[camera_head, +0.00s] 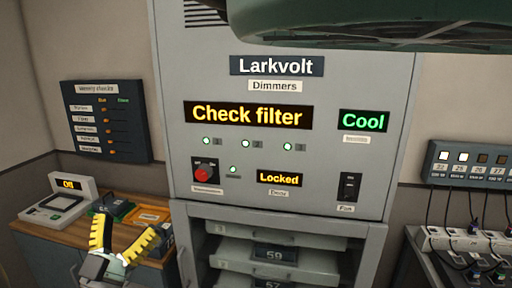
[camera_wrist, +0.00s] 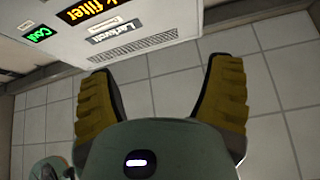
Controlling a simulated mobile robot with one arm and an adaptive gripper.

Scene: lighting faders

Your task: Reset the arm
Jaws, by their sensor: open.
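My gripper (camera_head: 121,238) is at the lower left of the head view, with its two yellow-padded fingers spread apart and pointing up. Nothing is between them. In the wrist view the same open fingers (camera_wrist: 160,78) frame bare tiled surface. The grey Larkvolt dimmer cabinet (camera_head: 398,120) fills the middle of the head view, to the right of my gripper. It also shows at the top of the wrist view (camera_wrist: 150,22), apart from the fingers. Its displays read "Check filter", "Cool" and "Locked". A red knob (camera_head: 205,171) and a black fan switch (camera_head: 349,187) are on its front.
A wooden bench (camera_head: 40,245) at left carries a device (camera_head: 62,206) showing "Off" and an orange-labelled box (camera_head: 148,215), close to my gripper. A dark weekly-checks board (camera_head: 135,145) hangs above. Cabled sockets (camera_head: 470,243) are at right. Dimmer modules (camera_head: 275,232) sit in the cabinet's open lower bay.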

